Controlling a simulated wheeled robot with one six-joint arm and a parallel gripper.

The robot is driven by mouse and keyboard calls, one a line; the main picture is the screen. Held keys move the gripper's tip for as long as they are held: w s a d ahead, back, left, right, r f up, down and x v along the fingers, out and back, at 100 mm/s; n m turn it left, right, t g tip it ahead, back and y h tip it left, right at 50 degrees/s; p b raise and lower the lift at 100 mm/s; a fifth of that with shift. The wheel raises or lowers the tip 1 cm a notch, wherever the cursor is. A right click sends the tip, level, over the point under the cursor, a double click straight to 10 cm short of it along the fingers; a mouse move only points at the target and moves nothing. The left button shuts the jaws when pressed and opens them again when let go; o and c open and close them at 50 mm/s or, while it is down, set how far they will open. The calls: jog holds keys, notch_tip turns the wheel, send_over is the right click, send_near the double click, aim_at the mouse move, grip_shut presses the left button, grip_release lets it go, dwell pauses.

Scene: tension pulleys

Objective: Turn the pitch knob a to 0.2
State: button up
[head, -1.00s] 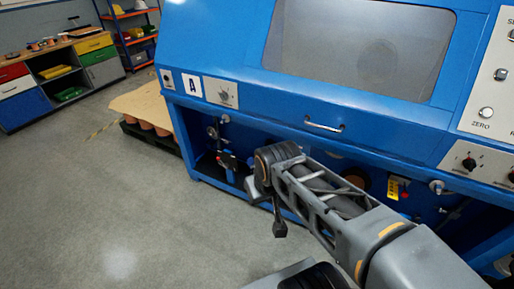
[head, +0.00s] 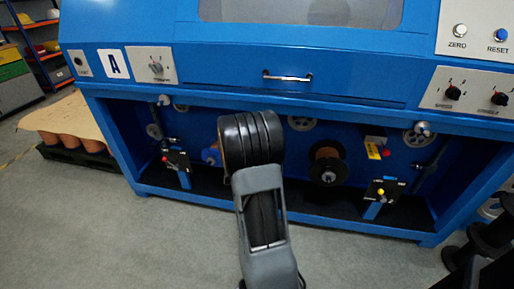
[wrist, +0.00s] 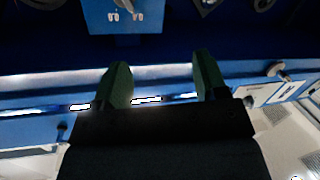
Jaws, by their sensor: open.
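A grey knob (head: 156,67) sits on a silver plate right of a white sign with the letter A, on the blue machine's front. It may be pitch knob a; the small print under it is too blurred to read. In the head view my arm's black joint is in front of the machine's lower opening, and my gripper is hidden behind it. In the wrist view my gripper (wrist: 158,82) shows two dark green fingers, apart with nothing between them.
The blue machine (head: 220,88) has a drawer handle (head: 287,77) and, at right, a panel with two black knobs (head: 453,93). Pulleys and spools (head: 327,166) fill the recess below.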

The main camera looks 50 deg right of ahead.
jog(key=s+d+f+h+b, duration=0.2)
jog(key=d+f, duration=0.2)
jog(key=shift+m+g, duration=0.4)
jog(key=x, duration=0.4)
jog(key=b+x, duration=0.1)
jog(key=x, duration=0.4)
jog(key=b+x, duration=0.1)
jog(key=x, duration=0.3)
jog(key=shift+w+d+r, duration=0.1)
jog(key=shift+d+r, duration=0.15)
jog(key=shift+r, duration=0.05)
jog(key=shift+c, duration=0.2)
jog(key=c, duration=0.9)
